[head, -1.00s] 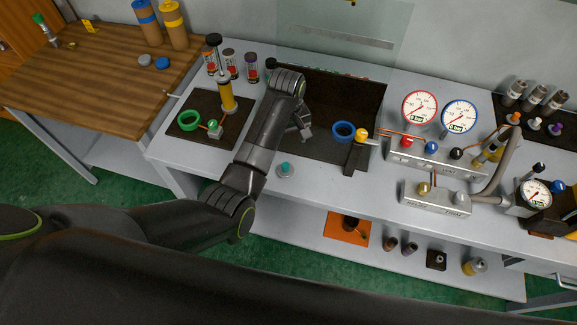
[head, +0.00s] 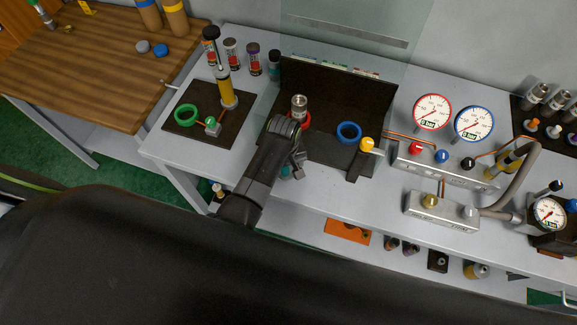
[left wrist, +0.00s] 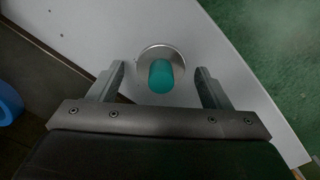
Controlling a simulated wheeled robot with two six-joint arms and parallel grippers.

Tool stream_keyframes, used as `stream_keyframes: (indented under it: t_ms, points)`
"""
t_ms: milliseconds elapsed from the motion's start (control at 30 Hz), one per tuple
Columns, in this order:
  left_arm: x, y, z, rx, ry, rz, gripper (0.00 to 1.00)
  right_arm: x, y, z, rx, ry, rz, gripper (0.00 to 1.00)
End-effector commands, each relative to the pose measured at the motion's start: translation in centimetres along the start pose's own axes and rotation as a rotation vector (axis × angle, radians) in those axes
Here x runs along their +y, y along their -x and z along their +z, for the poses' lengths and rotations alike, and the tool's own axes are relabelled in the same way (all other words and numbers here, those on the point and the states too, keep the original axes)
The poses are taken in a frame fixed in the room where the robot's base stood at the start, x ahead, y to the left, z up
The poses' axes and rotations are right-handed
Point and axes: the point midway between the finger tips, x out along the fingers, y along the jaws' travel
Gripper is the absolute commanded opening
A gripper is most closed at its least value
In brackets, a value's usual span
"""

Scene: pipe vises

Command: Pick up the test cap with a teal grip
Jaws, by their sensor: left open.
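The test cap with a teal grip (left wrist: 161,75) stands on the light grey bench in the left wrist view, its round metal base around the teal grip. It lies between and a little beyond the two open fingers of my left gripper (left wrist: 160,82), with a gap on each side. In the head view the teal cap (head: 285,172) is mostly hidden behind my left gripper (head: 298,165), which hangs over the bench's front part. My right gripper does not show.
A dark tray (head: 325,145) with a blue ring (head: 348,132), a red ring and a metal fitting (head: 299,104) is behind the gripper. A manifold with gauges (head: 432,112) stands to the right. A hand pump (head: 224,88) and green ring (head: 186,114) sit left.

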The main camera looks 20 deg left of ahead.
Motion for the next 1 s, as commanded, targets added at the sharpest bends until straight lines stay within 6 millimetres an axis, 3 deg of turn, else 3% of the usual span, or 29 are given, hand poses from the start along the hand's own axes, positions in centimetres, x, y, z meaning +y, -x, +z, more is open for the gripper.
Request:
stream_keyframes:
  t_ms: [200, 600, 1000]
  points:
    - [-0.1, -0.1, 0.1, 0.000, 0.000, 0.000, 0.72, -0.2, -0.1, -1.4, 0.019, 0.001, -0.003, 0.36]
    - [-0.1, -0.1, 0.1, 0.000, 0.000, 0.000, 0.20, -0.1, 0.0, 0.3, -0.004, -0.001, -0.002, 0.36]
    - [0.5, 0.7, -0.3, 0.001, -0.002, 0.001, 0.20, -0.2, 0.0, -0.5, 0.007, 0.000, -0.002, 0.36]
